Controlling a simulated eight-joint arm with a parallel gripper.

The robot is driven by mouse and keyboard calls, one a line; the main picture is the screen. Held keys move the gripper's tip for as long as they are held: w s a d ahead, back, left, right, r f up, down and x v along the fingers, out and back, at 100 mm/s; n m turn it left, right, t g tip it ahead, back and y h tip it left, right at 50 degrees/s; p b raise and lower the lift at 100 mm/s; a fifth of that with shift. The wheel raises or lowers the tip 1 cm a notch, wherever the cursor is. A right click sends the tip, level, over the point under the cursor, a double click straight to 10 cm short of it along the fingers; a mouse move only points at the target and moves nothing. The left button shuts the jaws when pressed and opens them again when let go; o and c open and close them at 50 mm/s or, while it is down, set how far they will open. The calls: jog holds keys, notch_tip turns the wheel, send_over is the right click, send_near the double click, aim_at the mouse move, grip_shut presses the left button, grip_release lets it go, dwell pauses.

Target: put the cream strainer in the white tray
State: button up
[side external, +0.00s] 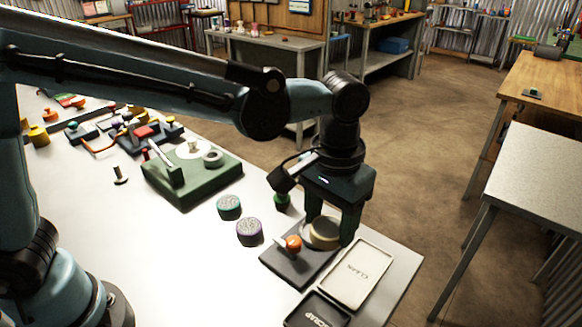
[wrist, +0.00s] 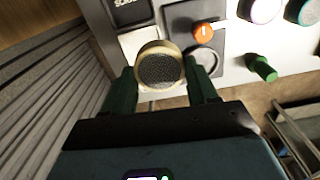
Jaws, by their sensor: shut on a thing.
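The cream strainer (side external: 320,234) is a round cream ring with dark mesh, clear in the wrist view (wrist: 159,69). My gripper (side external: 331,229) points down and is shut on it, one finger on each side in the wrist view (wrist: 161,75). In the side view the strainer appears over the back end of a dark grey block; its exact height is hard to tell. The white tray (side external: 369,262), marked CLEAN, lies just right of the block. In the wrist view the tray (wrist: 131,40) is partly hidden behind the strainer.
The dark grey block (side external: 287,270) has an orange knob (side external: 293,244). A black SCRAP tray (side external: 316,312) lies in front of the white tray. A green knob (side external: 283,202), two round pucks (side external: 249,232) and a green fixture (side external: 190,188) stand to the left. The table edge is close on the right.

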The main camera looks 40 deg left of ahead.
jog(key=s+d+m, duration=0.1)
jog(key=s+d, duration=0.3)
jog(key=d, duration=0.5)
send_over(358, 271)
notch_tip(358, 271, down, 8)
jog(key=shift+r, duration=0.25)
jog(key=shift+f, duration=1.95)
jog(key=shift+f, duration=0.15)
jog(key=o, duration=1.1)
